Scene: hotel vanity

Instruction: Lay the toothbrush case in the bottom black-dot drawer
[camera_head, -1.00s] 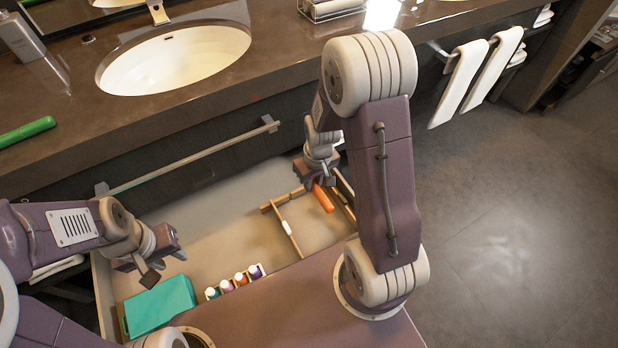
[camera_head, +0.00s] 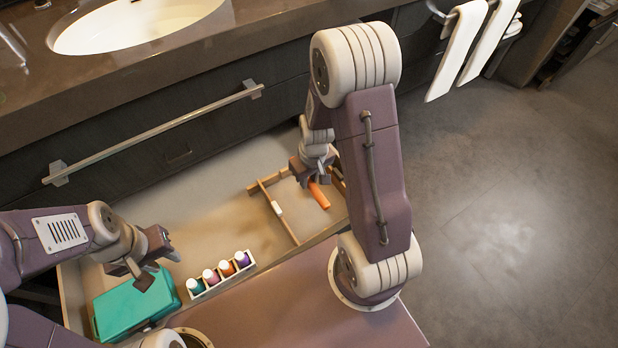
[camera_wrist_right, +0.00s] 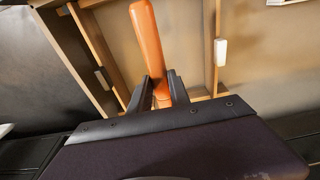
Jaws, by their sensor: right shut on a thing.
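An orange stick-shaped case (camera_head: 319,194) is in my right gripper (camera_head: 315,176), over the right-hand compartment of the open drawer (camera_head: 205,220). In the right wrist view the orange case (camera_wrist_right: 149,45) stands out between the two fingers of the right gripper (camera_wrist_right: 160,92), shut on its near end. I cannot tell whether the case touches the drawer floor. My left gripper (camera_head: 152,262) is open and empty, above the teal box at the drawer's left. No black dot shows.
A teal box (camera_head: 135,303) and a white rack of several coloured bottles (camera_head: 220,273) sit in the drawer. Wooden dividers (camera_head: 277,215) frame the right compartment. A closed drawer front with a long handle (camera_head: 160,130) overhangs at the back.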

